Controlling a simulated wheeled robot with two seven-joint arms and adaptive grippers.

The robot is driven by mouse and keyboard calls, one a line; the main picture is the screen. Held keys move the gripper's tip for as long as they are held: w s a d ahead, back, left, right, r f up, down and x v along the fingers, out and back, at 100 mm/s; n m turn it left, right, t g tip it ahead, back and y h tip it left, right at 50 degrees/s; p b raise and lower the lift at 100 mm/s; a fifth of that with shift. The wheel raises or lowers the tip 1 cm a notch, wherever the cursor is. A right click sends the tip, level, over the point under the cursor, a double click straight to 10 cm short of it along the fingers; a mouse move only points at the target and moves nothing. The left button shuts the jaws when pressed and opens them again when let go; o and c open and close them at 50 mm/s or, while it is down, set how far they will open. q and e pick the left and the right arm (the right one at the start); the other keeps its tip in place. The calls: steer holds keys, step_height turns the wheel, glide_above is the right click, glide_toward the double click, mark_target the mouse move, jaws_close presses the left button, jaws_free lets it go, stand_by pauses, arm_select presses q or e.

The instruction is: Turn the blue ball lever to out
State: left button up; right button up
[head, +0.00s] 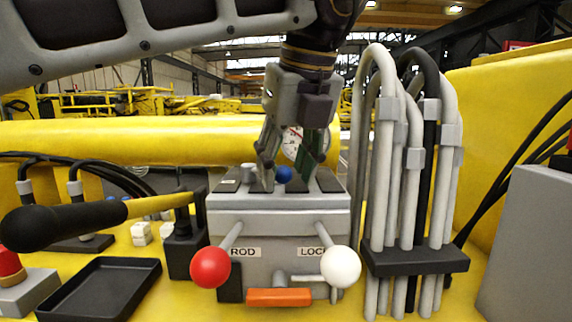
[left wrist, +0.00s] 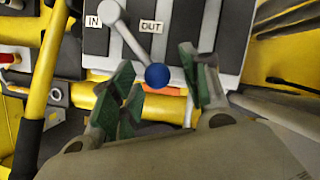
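The blue ball lever (head: 284,174) is on top of the grey valve block (head: 280,205). In the left wrist view its blue ball (left wrist: 157,76) is at the end of a grey rod that slants up left to a round pivot between the IN label (left wrist: 93,21) and the OUT label (left wrist: 151,27). My left gripper (head: 287,180) points down over the block. Its green-padded fingers (left wrist: 163,88) are apart, one on each side of the ball, with gaps visible. My right gripper is not in view.
A red ball lever (head: 210,267) labelled ROD and a white ball lever (head: 341,266) labelled LOCK project from the block's front. Grey and black hoses (head: 410,160) stand at right. A black-handled yellow lever (head: 90,217) and a black tray (head: 100,289) are at left.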

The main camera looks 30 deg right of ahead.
arm_select(q)
steer(key=shift+a, duration=0.1)
steer(key=v, duration=1.2)
stand_by(0.4)
stand_by(0.5)
